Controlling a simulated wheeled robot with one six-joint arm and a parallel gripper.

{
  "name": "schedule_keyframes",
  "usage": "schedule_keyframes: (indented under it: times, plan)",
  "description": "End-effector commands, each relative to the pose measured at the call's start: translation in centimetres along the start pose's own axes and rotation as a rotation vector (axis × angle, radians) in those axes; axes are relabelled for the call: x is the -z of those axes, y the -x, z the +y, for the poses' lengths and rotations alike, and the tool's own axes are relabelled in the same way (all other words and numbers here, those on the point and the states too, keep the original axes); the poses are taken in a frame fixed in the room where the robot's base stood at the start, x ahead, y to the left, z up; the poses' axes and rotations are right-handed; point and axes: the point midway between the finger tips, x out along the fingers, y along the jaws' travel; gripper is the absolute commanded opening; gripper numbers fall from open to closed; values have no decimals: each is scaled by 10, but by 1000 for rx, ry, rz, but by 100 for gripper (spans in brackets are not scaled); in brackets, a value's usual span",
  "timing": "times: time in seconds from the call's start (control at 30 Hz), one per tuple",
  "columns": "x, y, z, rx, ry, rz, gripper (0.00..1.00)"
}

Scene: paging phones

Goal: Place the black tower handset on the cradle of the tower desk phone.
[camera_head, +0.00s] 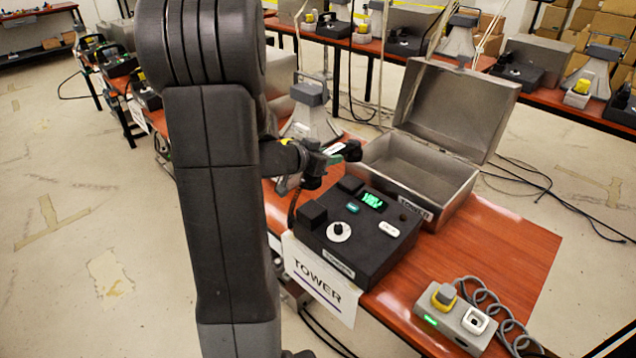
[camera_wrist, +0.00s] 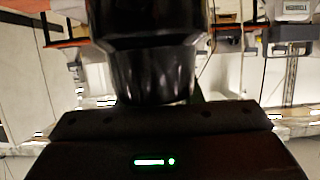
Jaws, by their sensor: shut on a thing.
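The black tower desk phone (camera_head: 385,258) sits on the red-brown table with a TOWER sign on its front. Two raised black cradle blocks stand along its left side, the far one (camera_head: 350,185) and the near one (camera_head: 312,213). A green display, buttons and a white dial are on its top. My gripper (camera_head: 322,160) is shut on the black tower handset (camera_head: 352,151), above and beyond the cradle, clear of it. The arm and gripper hide part of the handset. In the wrist view a large dark rounded shape, apparently the handset (camera_wrist: 148,70), fills the upper middle.
An open grey metal box (camera_head: 425,180) stands just behind the phone. A small grey unit (camera_head: 455,318) with a yellow plug and coiled cord lies at the front right. The table's right part is bare. Other tables with phones stand behind.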

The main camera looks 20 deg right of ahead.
Motion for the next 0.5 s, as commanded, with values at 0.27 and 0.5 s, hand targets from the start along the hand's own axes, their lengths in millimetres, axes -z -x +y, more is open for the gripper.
schedule_keyframes:
  times: [0.27, 0.5]
  plan:
    - [-40, -16, -1, 1, 2, -1, 3]
    - [-70, -28, 0, 0, 3, -1, 3]
